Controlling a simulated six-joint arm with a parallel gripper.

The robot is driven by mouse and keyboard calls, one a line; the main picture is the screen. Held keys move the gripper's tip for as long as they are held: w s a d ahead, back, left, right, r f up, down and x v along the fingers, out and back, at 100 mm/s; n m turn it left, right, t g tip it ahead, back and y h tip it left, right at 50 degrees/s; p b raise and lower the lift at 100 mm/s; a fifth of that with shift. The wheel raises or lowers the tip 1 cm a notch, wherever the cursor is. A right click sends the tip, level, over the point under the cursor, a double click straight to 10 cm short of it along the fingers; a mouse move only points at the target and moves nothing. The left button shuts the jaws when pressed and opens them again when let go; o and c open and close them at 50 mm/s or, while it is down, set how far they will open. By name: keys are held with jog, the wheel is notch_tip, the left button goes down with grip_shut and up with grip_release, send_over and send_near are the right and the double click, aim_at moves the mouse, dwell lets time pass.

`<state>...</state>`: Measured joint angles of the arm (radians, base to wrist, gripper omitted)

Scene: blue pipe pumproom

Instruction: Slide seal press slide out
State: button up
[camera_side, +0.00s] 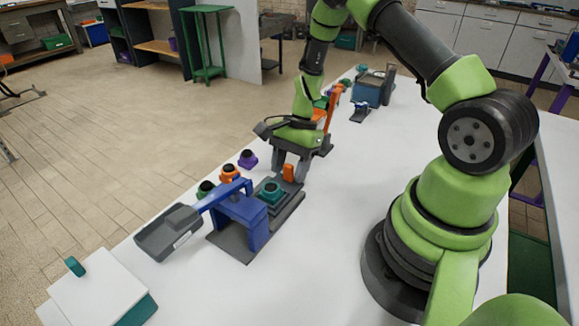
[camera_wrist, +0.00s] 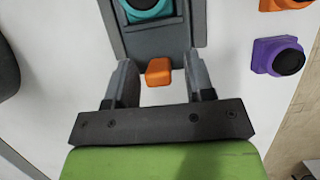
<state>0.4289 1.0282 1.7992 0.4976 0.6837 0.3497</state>
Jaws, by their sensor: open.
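The seal press (camera_side: 240,218) is a blue frame on a dark grey base, with a lever ending in a large grey block at its left. Its grey slide (camera_wrist: 155,45) carries a teal seal piece with a black centre (camera_side: 271,191); this piece is cut by the top edge in the wrist view (camera_wrist: 147,8). An orange knob (camera_wrist: 158,71) is at the slide's near end and also shows in the side view (camera_side: 288,173). My gripper (camera_wrist: 157,76) is open, its fingers on either side of the knob, with visible gaps.
Green, orange (camera_side: 229,173) and purple (camera_side: 248,159) pieces with black tops stand in a row beside the press. A white box with a teal knob (camera_side: 100,289) is at the table's front left. A blue-grey bin (camera_side: 367,92) stands farther back. White tabletop right of the press is clear.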

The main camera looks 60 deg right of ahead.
jog(key=v, duration=1)
